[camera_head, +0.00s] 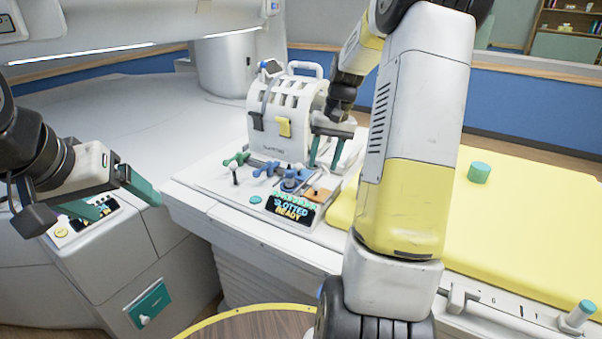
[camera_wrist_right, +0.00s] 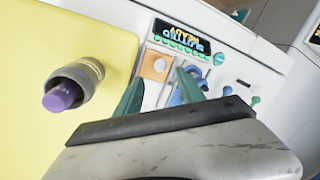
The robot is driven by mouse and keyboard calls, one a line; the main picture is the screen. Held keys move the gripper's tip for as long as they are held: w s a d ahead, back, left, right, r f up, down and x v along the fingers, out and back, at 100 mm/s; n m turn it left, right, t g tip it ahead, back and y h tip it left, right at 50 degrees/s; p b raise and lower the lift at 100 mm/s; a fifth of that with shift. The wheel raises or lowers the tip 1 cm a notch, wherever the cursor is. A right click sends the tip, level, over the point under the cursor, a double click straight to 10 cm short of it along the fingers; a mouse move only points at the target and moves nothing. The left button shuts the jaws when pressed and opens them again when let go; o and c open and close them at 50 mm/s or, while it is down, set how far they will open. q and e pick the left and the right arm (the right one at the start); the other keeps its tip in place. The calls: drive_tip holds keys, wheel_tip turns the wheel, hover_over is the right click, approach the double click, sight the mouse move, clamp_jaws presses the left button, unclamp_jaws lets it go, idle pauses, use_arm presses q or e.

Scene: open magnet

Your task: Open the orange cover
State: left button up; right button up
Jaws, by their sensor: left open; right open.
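The orange cover (camera_head: 318,194) is a small flat tan-orange plate at the right end of the white control panel, next to the display. In the right wrist view the orange cover (camera_wrist_right: 147,73) lies flat beyond and between the fingertips, with a pale round knob on it. My right gripper (camera_head: 326,155) is open and empty above and behind the cover, its green fingers pointing down; it also shows in the right wrist view (camera_wrist_right: 160,88). No contact with the cover shows. My left gripper (camera_head: 116,203) is open and empty at the far left, away from the panel.
A display (camera_head: 290,208) and green and blue levers (camera_head: 268,169) crowd the panel beside the cover. A white ribbed coil housing (camera_head: 285,115) stands behind.

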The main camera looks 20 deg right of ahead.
sight(318, 187)
drive_tip(key=f, duration=0.2)
drive_tip(key=a+f, duration=0.1)
drive_tip(key=f, duration=0.4)
drive_tip(key=shift+w+a, duration=0.15)
drive_tip(key=shift+a, duration=0.1)
clamp_jaws()
drive_tip(key=shift+r, duration=0.1)
idle(1.0)
